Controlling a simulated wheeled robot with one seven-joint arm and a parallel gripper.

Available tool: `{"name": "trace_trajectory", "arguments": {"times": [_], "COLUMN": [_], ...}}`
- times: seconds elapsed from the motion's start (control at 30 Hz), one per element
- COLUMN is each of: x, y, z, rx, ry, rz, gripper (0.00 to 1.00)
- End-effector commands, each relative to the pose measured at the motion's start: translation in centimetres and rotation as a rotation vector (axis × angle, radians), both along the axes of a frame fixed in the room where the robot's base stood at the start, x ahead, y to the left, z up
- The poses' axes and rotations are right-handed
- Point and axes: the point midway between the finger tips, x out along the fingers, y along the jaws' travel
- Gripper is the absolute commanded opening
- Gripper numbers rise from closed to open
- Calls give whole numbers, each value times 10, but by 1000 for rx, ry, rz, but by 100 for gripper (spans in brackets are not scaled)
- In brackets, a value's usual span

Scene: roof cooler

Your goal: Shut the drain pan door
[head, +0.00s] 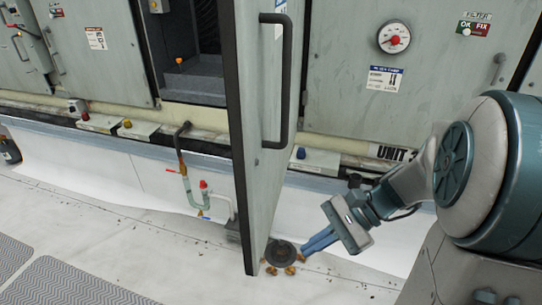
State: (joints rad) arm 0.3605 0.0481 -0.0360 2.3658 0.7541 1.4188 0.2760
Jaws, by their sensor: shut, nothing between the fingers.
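The door (257,185) is a tall pale grey-green panel with a black edge. It stands wide open, sticking out from the cabinet toward me. Its face with a long dark handle (284,80) is turned to the right. The open compartment (195,80) shows to its left, with a grey stepped inside; the door hides part of it. My gripper (308,250) is to the right of the door's lower part, well below the handle. Its blue fingers are together and empty, pointing down and left. I cannot tell whether they touch the door.
A round drain (281,253) with brass-coloured feet is on the roof floor by the door's bottom. A pipe with a red valve (203,185) stands left of the door. A gauge panel (394,37) is at right. Grey mats (75,285) lie front left. Floor left of the door is mostly clear.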

Motion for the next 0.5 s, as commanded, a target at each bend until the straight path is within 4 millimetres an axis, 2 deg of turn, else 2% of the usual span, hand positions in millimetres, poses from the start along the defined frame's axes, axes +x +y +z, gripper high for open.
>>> {"name": "trace_trajectory", "arguments": {"times": [0.03, 0.23, 0.4, 0.5], "x": [14, 62, 84, 90], "y": [-6, -36, -60, -65], "z": [12, 40, 50, 53], "rx": [101, 446, 610, 648], "ry": [69, 231, 278, 285], "rz": [-95, -382, -506, -531], "gripper": [0, 0, 0, 0]}}
